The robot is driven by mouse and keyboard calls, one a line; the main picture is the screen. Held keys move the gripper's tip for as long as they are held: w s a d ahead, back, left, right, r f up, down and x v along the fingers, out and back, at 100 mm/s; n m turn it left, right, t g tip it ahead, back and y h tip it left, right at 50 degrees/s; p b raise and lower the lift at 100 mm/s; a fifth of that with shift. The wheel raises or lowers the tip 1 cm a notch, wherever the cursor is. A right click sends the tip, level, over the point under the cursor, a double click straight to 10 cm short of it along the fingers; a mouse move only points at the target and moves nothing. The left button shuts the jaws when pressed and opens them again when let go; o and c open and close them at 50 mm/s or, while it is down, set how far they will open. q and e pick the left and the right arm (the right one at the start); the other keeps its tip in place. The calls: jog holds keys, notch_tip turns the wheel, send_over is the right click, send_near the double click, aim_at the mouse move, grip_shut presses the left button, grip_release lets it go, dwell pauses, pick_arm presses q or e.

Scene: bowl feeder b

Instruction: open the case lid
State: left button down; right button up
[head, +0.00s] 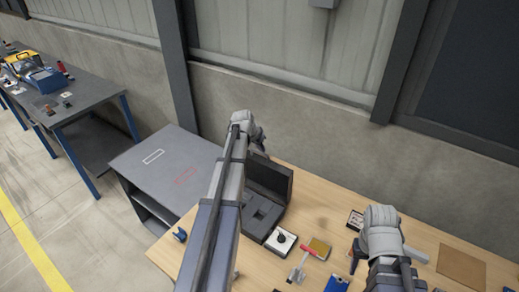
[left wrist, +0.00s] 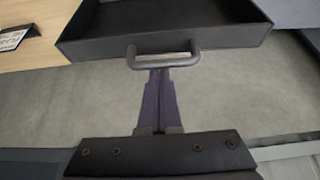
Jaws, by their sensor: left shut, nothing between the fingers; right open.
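The black case (head: 260,217) sits on the wooden table, with its compartmented base showing. Its lid (head: 268,180) stands raised at the back of the base, partly behind my left arm. In the left wrist view the lid (left wrist: 90,45) shows its dark hollow inside, with a grey bar handle (left wrist: 162,64) on its near edge. My left gripper (left wrist: 160,72) is shut and empty, its fingertips at the handle; I cannot tell whether they touch it. In the head view the left gripper (head: 261,142) is up behind the lid's top. My right gripper (head: 356,258) is open over the table's right part.
A small tray with a dark knob (head: 281,240), a red-handled tool (head: 301,262), a yellow-topped item (head: 319,248) and a blue item (head: 336,284) lie right of the case. A brown square (head: 461,264) lies far right. A grey cabinet (head: 160,165) adjoins at left.

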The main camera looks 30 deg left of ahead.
pick_arm(q)
jog(key=shift+w+r+p, duration=1.05)
jog(key=shift+w+r, duration=0.1)
jog(key=s+p+v, duration=0.1)
jog(key=p+v, duration=0.5)
jog(key=v, duration=0.2)
jog(key=shift+s+p, duration=0.15)
jog(key=shift+p, duration=0.15)
jog(key=shift+f, duration=0.2)
